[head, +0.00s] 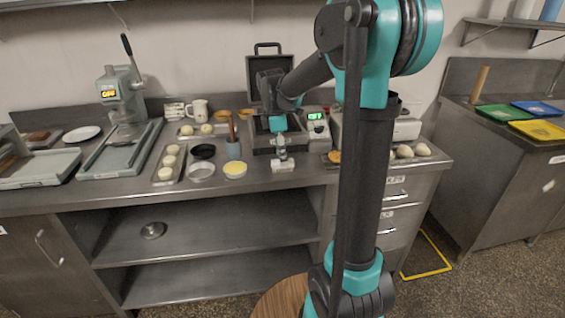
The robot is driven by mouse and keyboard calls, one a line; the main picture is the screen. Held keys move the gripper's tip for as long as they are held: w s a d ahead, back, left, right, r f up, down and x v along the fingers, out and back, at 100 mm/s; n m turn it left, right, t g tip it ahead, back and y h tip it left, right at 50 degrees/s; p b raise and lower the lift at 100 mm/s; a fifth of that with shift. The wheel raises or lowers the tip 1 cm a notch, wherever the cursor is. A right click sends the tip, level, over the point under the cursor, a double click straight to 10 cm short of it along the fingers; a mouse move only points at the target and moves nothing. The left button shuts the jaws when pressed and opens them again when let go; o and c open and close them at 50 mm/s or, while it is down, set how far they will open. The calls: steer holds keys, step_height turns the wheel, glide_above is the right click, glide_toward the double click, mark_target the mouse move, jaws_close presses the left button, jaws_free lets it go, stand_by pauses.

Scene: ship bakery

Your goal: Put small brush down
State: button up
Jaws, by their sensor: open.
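A brown handle (231,127), perhaps that of the small brush, stands up out of a blue-grey cup (234,149) on the steel counter. Its lower end is hidden inside the cup. My gripper (281,154) is to the right of the cup, over the front part of the counter. It points down, is open, and I see nothing held in it. A small pale block (283,166) lies just below it; whether the fingers touch it is too small to tell.
A bowl of yellow liquid (235,170), an empty bowl (201,171) and a black bowl (203,151) stand left of my gripper. A tray of dough balls (158,172) is farther left. An appliance with an open lid (270,60) stands behind. More rolls (404,151) lie right.

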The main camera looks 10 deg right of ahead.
mark_target(279, 161)
step_height(279, 161, up, 8)
steer(key=a, duration=0.1)
steer(key=s+d+f+m+t, duration=0.2)
steer(key=s+f+m, duration=0.7)
steer(key=s+f, duration=0.1)
steer(key=s+d+f+m+t+y, duration=0.1)
steer(key=s+d+f+m+t, duration=0.1)
steer(key=s+f+m, duration=0.7)
steer(key=s+d+f, duration=0.1)
steer(key=s, duration=0.2)
steer(key=shift+d+f, duration=0.15)
steer(key=shift+d, duration=0.05)
steer(key=shift+o, duration=0.5)
